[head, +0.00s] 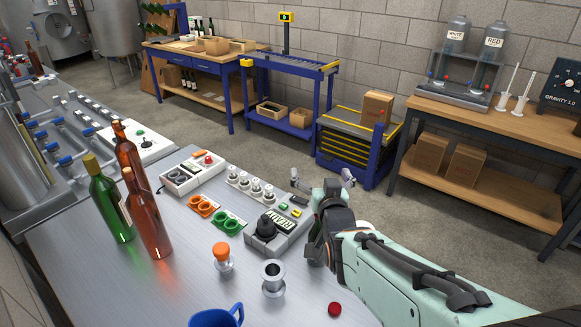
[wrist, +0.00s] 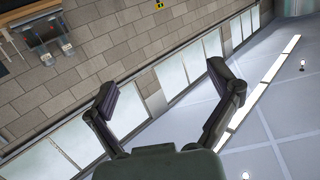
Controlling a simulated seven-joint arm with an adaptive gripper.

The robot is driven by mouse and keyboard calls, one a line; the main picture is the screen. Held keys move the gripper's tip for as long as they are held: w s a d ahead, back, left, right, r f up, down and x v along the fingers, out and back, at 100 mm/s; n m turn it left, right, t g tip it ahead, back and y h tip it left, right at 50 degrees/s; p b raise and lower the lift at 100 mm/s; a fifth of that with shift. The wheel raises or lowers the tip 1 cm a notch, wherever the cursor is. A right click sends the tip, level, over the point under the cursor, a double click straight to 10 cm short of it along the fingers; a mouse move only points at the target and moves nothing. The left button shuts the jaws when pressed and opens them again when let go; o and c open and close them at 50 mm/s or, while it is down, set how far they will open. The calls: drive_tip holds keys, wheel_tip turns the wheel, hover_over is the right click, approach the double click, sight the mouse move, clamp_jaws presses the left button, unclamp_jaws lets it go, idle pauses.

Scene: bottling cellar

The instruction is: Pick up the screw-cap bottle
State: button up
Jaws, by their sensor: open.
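Three bottles stand upright and close together on the left of the metal bench in the head view. In front is an amber-brown bottle (head: 148,220), and a second brown bottle (head: 127,150) stands behind, partly hidden. I cannot tell from their tops which one is the screw-cap bottle. My gripper (head: 322,182) is open and empty, well to the right of the bottles. In the wrist view my gripper (wrist: 163,82) has its fingers spread, with no bottle in sight.
Between bottles and gripper lie a switch box (head: 192,174), orange rings (head: 202,206), green rings (head: 229,220) and a black-knobbed device (head: 268,228). An orange-topped fitting (head: 223,258), a metal spool (head: 273,279), a blue mug (head: 216,317) and a red cap (head: 334,309) are nearer.

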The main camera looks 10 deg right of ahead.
drive_tip(key=f+g, duration=0.1)
drive_tip(key=f, duration=0.8)
drive_tip(key=w+d+f+g, duration=0.1)
drive_tip(key=f, duration=0.8)
drive_tip(key=w+d+f, duration=0.1)
drive_tip(key=f, duration=0.8)
drive_tip(key=shift+w+d+f+g+h, duration=0.1)
drive_tip(key=shift+d+f+g+h, duration=0.1)
drive_tip(key=shift+d+g+h, duration=0.15)
drive_tip(key=x, duration=0.5)
drive_tip(key=shift+w+f, duration=0.3)
drive_tip(key=shift+w, duration=0.05)
drive_tip(key=shift+w+f, duration=0.1)
drive_tip(key=shift+w, duration=0.25)
drive_tip(key=c, duration=1.3)
